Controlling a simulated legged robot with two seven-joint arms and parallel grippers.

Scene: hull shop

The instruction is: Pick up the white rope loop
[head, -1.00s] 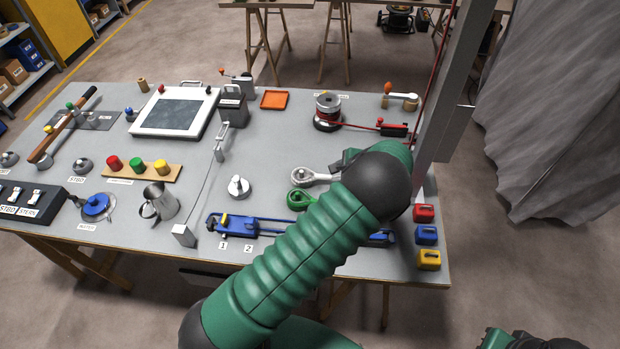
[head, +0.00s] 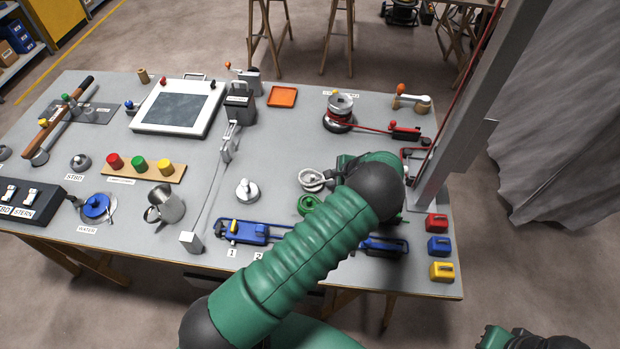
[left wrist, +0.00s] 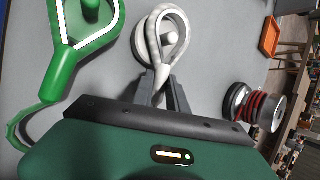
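The white rope loop (head: 312,180) is at the right-centre of the bench, at a pale round post. In the left wrist view the loop (left wrist: 182,32) stands up in front of the post (left wrist: 145,38); I cannot tell whether it still encircles it. My left gripper (left wrist: 161,84) has its two grey fingers closed on the loop's neck, one on each side. In the head view my forearm hides most of this gripper (head: 338,170). My right gripper's fingers do not show; only part of that arm is at the bottom right.
A green loop (head: 308,205) on its own post lies just in front, beside the left gripper (left wrist: 75,45). A winch drum with red rope (head: 339,110) stands behind. A grey mast (head: 460,110) rises to the right. Blue clutches (head: 250,232) line the front edge.

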